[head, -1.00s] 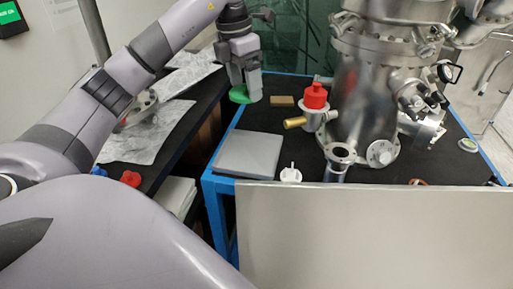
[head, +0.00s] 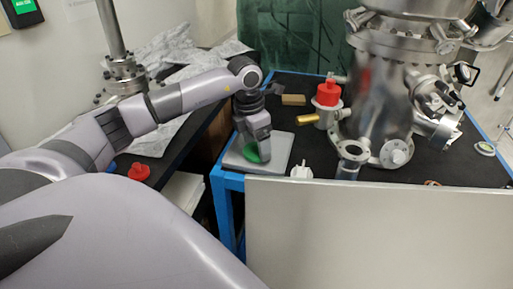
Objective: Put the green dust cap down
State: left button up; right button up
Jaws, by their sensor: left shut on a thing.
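The green dust cap (head: 251,154) is between the fingers of my left gripper (head: 262,156). The gripper points down and is shut on the cap, hiding part of it. The cap is at or just above the grey flat pad (head: 275,152) on the black bench top; I cannot tell whether it touches the pad. My right gripper is not in view.
A steel vacuum chamber (head: 385,95) stands on the blue-framed bench, with a red cap (head: 328,93) beside it. A white part (head: 301,171) lies right of the pad, a tan block (head: 293,100) behind. A grey panel (head: 370,225) fronts the bench. Another red cap (head: 139,171) sits on the left table.

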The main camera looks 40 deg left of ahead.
aim_at(250, 152)
pick_arm(q)
jog(key=shift+f, duration=0.9)
jog(key=shift+f, duration=0.1)
jog(key=o, duration=1.1)
jog(key=shift+r, duration=0.3)
notch_tip(250, 152, up, 12)
jog(key=s, duration=0.1)
jog(key=shift+s+a+f+p, duration=0.25)
jog(key=shift+s+p, duration=0.1)
jog(key=shift+p, duration=0.05)
